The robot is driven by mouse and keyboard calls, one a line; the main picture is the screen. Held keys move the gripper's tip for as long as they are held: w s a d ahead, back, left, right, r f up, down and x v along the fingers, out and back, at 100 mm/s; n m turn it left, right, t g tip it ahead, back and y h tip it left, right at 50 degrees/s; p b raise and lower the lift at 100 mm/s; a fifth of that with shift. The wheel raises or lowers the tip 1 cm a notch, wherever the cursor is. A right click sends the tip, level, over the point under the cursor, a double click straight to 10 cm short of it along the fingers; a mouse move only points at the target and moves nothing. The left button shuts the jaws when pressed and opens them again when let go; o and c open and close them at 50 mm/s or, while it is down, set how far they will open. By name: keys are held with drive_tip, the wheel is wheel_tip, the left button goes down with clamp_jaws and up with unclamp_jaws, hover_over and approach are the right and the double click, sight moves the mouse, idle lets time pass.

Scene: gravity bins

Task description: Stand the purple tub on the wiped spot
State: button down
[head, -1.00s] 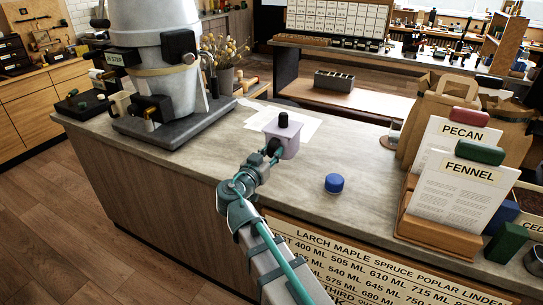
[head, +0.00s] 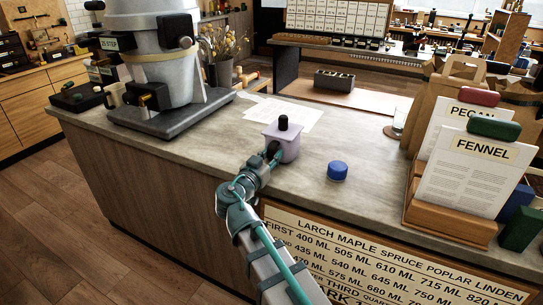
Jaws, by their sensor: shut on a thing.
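The purple tub (head: 287,144) is pale lilac, upright, with a black knob on top. It is over the near part of the grey counter (head: 240,145), between the big metal urn and the blue cap. My gripper (head: 273,151) reaches it from the front left and is shut on its near side; the fingertips are partly hidden by the wrist and the tub. I cannot tell whether the tub's base touches the counter. I cannot make out the wiped spot.
White papers (head: 287,114) lie behind the tub. A blue cap (head: 337,170) sits to its right. A metal urn (head: 160,60) stands at left. A wooden card holder (head: 448,222) with the FENNEL card and paper bags (head: 436,103) fill the right. The counter between tub and bags is mostly clear.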

drive_tip(key=shift+f+b, duration=0.45)
drive_tip(key=shift+b, duration=0.15)
idle(0.6)
drive_tip(key=c, duration=0.8)
unclamp_jaws()
drive_tip(key=v, duration=1.2)
